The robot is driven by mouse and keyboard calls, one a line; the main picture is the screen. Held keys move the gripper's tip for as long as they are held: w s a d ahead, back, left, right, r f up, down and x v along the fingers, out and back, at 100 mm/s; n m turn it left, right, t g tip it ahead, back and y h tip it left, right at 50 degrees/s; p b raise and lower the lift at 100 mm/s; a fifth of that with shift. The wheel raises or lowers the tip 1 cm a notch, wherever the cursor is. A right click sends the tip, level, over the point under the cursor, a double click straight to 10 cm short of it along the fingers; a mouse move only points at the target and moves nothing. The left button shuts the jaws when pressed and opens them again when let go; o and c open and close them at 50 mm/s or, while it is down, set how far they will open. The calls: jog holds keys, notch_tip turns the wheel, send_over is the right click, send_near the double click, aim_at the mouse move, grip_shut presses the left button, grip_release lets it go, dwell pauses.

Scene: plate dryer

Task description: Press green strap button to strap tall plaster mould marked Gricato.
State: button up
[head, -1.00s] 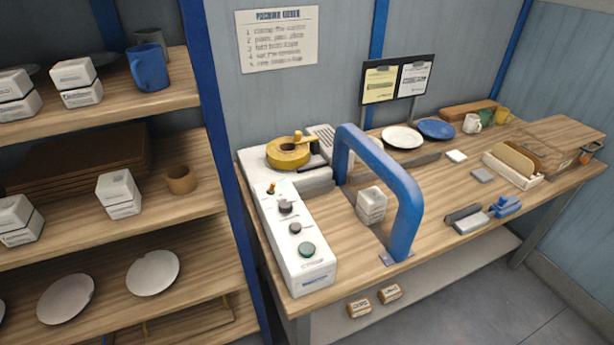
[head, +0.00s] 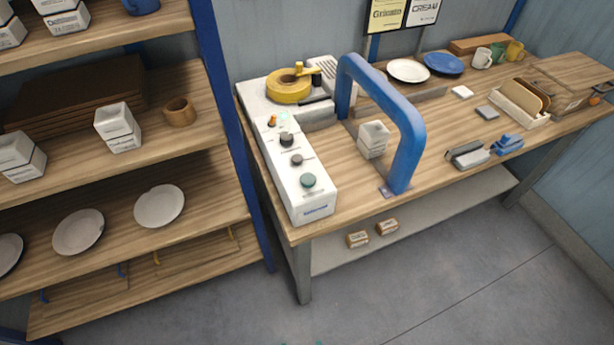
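The green button (head: 308,181) sits at the near end of the white control panel (head: 312,208) on the bench. A white plaster mould (head: 374,139), looking like two stacked blocks, stands upright inside the blue strapping arch (head: 409,140). Its marking is too small to read. No strap shows around it. A yellow tape roll (head: 289,86) lies at the panel's far end. My gripper is not recognisable in view. Two tiny teal specks show at the bottom edge, and I cannot tell what they are.
Shelves at left hold more white moulds (head: 118,127), plates (head: 159,206) and a brown cup (head: 180,112). A blue-handled tool (head: 508,145) lies on the bench at right. The floor in front is clear.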

grip_shut()
jog(key=shift+w, duration=0.1)
dwell(1.1)
dwell(0.4)
